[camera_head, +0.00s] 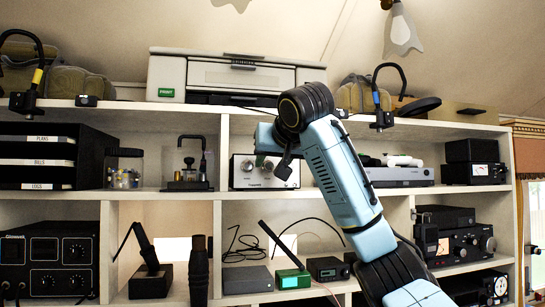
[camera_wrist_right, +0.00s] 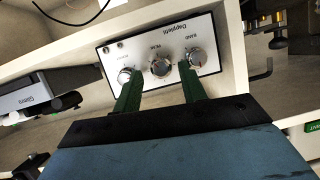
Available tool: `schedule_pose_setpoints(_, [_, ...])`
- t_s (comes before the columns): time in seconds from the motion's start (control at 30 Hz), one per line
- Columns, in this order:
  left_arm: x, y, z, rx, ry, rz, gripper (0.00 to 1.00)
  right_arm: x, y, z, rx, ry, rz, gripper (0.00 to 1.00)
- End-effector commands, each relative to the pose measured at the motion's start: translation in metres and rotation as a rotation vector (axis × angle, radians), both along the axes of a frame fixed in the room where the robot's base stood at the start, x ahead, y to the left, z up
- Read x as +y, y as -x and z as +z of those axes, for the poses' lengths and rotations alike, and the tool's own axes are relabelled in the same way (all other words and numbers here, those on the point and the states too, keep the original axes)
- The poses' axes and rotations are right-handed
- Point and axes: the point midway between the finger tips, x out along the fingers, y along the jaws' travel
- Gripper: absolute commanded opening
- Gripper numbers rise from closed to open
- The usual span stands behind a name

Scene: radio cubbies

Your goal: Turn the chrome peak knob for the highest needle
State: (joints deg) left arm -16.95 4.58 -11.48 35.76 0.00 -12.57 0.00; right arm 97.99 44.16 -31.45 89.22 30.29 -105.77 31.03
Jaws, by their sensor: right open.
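The silver-fronted box (camera_head: 250,181) stands in the upper middle cubby in the head view. In the right wrist view its white panel (camera_wrist_right: 205,36) is upside down and carries three chrome knobs. The larger chrome peak knob (camera_wrist_right: 160,65) is in the middle, between the band knob (camera_wrist_right: 197,57) and another small knob (camera_wrist_right: 125,76). My right gripper (camera_wrist_right: 158,72) is open, its green fingers spread to either side of the peak knob; I cannot tell whether they touch the panel. It also shows in the head view (camera_head: 271,163), in front of the box. My left gripper is not in view.
Black units with meters stand at the right, one on the upper shelf (camera_head: 475,174) and one below (camera_head: 462,244); their needles are too small to read. A grey flat unit (camera_head: 400,177) sits right of my arm. A telegraph-like key (camera_head: 187,178) stands left of the box.

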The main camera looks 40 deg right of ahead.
Motion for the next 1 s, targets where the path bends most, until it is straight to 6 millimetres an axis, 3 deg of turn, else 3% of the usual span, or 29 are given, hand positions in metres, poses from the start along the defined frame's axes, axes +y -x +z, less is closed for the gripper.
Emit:
schedule_pose_setpoints(0.33, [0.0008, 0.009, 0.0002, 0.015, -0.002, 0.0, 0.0, -0.0015, -0.0032, -0.0019, 0.0, 0.0, 0.0, 0.4])
schedule_pose_setpoints(0.63, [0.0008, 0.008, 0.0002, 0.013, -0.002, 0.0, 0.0, -0.0014, -0.0029, -0.0017, 0.0, 0.0, 0.0, 0.01])
schedule_pose_setpoints(1.0, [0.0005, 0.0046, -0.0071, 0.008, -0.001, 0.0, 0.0, -0.0019, -0.0026, -0.0033, -0.034, -0.062, 0.002, 0.0])
